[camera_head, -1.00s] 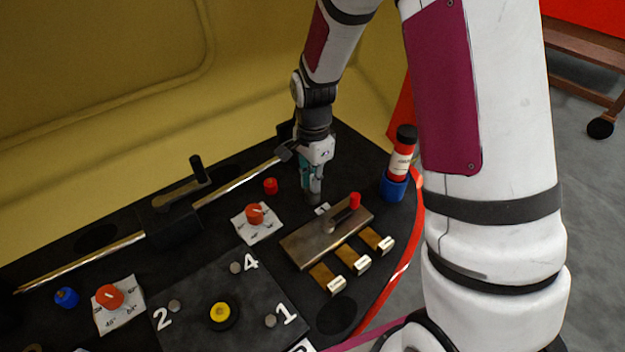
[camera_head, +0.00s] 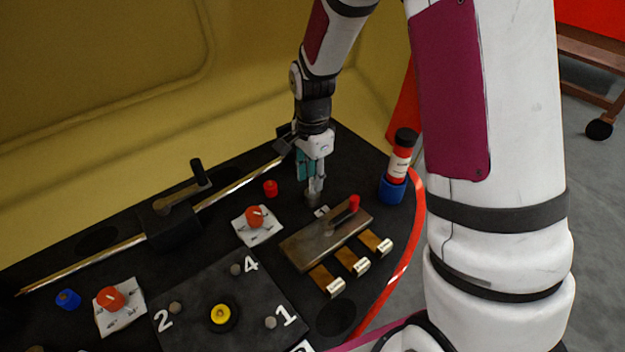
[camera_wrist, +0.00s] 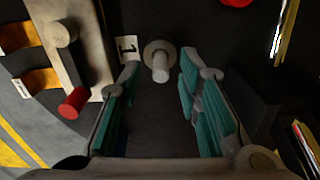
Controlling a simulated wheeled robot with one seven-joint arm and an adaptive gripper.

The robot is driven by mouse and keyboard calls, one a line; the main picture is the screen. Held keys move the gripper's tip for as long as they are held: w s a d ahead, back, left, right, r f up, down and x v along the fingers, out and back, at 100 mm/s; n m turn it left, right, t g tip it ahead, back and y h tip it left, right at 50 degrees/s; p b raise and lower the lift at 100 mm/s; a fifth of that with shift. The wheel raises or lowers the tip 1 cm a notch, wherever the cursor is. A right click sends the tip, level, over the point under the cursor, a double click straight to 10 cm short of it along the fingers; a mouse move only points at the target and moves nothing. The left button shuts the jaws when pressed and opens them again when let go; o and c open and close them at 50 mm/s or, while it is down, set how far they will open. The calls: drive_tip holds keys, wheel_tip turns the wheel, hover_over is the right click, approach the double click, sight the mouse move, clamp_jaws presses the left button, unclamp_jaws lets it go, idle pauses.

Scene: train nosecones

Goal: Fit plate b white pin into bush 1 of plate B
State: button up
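A pale grey-white pin (camera_wrist: 160,66) with a round collar stands beside a tag marked 1 in the wrist view. My gripper (camera_wrist: 161,65) is open, with one finger on each side of the pin and gaps between. In the head view my gripper (camera_head: 313,190) points down at the console, and its fingers partly hide the pin. The dark plate (camera_head: 195,335) lies at the front, with the numbers 1, 2 and 4 visible and its lower part cut off. Bush 1 (camera_head: 270,322) is a small grey round beside the number 1.
A metal block (camera_head: 300,243) with a red-tipped lever and several brass tabs are close to my gripper. A red bottle (camera_head: 400,165) in a blue holder stands to the right. A long rod (camera_head: 235,187) and red knobs (camera_head: 255,215) lie to the left.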

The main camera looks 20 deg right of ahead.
wheel_tip(320, 180, up, 10)
drive_tip(key=p, duration=0.2)
drive_tip(key=s+r+n, duration=0.4)
drive_tip(key=s+r, duration=0.3)
drive_tip(key=s+r+n, duration=0.2)
drive_tip(key=s+n, duration=0.1)
drive_tip(key=s, duration=0.5)
drive_tip(key=s+r+n, duration=0.2)
drive_tip(key=s+n, duration=0.2)
drive_tip(key=s, duration=0.4)
drive_tip(key=s+r+n+t, duration=0.1)
drive_tip(key=s+n, duration=0.3)
drive_tip(key=s, duration=0.5)
drive_tip(key=shift+r, duration=0.55)
drive_tip(key=shift+d, duration=0.1)
wheel_tip(320, 180, up, 16)
drive_tip(key=t+p, duration=0.3)
drive_tip(key=p, duration=1.1)
drive_tip(key=shift+r+p, duration=0.25)
drive_tip(key=shift+p, duration=0.1)
